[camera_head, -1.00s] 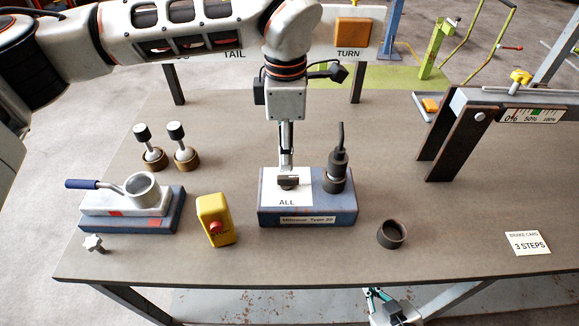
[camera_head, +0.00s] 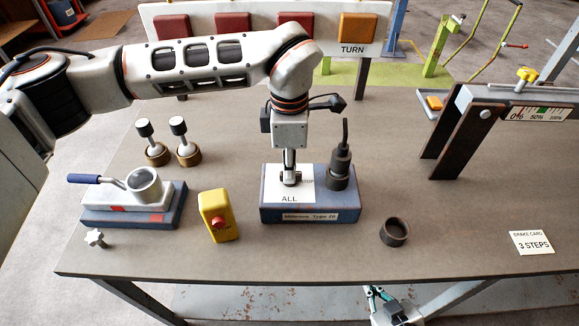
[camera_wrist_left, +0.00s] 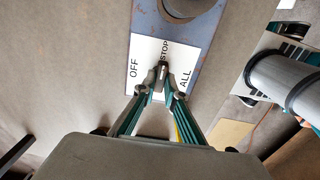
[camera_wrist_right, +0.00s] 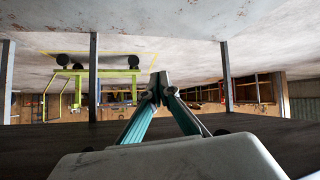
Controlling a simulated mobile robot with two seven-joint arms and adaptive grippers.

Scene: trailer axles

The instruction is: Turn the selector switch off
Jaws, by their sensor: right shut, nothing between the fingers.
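The blue switch box (camera_head: 329,213) stands on the table with a white label (camera_head: 272,185). The selector switch (camera_head: 297,180) is a small dark knob on that label. In the left wrist view the label (camera_wrist_left: 147,47) reads OFF, STOP and ALL, and the knob (camera_wrist_left: 164,70) lies toward STOP. My left gripper (camera_head: 289,177) comes down from above onto the knob. In the left wrist view its fingertips (camera_wrist_left: 162,81) sit close on both sides of the knob and partly hide it. My right gripper (camera_wrist_right: 158,85) is shut and empty, below the tabletop.
A black plug (camera_head: 339,165) stands on the box's right side. A yellow stop-button box (camera_head: 218,215), a lever fixture (camera_head: 130,203) and two knobs on brass bases (camera_head: 157,154) are to the left. A dark ring (camera_head: 394,232) lies to the right. The table's front middle is clear.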

